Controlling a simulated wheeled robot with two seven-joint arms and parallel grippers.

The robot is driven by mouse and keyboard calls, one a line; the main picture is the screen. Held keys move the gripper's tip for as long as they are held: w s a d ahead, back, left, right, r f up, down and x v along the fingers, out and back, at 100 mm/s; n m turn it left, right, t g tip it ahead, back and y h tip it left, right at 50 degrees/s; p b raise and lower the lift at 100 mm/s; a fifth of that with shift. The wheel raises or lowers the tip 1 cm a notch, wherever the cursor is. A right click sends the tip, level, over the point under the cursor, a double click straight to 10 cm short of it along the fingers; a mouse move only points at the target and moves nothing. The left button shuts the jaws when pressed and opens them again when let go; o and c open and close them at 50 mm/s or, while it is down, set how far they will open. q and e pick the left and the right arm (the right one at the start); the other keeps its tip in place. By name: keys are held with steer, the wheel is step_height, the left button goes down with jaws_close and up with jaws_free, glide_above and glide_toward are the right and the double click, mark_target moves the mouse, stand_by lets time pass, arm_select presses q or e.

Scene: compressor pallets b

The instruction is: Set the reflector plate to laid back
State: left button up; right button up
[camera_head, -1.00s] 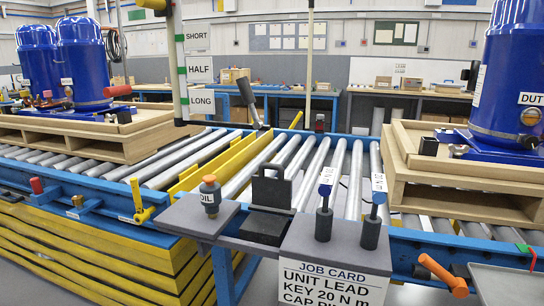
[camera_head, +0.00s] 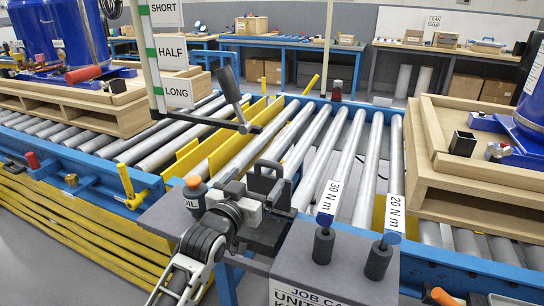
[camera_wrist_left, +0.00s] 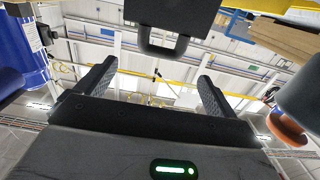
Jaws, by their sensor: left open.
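The black plate with a loop handle (camera_head: 264,182), which I take as the reflector plate, stands roughly upright on a dark block at the near edge of the conveyor. My left gripper (camera_head: 254,206) is close in front of it in the head view and partly hides the plate and block. In the left wrist view the two fingers (camera_wrist_left: 157,88) are spread with nothing between them. The plate's dark body and loop (camera_wrist_left: 162,38) show beyond them at the top, apart from the fingers. My right gripper is not in view.
An orange-capped OIL bottle (camera_head: 194,196) stands just left of the gripper. Two dark knobbed posts (camera_head: 324,242) stand on the grey shelf at right. Wooden pallets (camera_head: 480,180) stand on both sides.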

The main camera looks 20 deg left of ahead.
mark_target(267, 166)
arm_select(q)
steer(key=w, duration=1)
steer(key=shift+w+d+p, duration=0.15)
steer(key=shift+w+p, duration=0.05)
steer(key=shift+p, duration=0.1)
steer(key=c, duration=1.4)
steer(key=shift+s+f, duration=0.1)
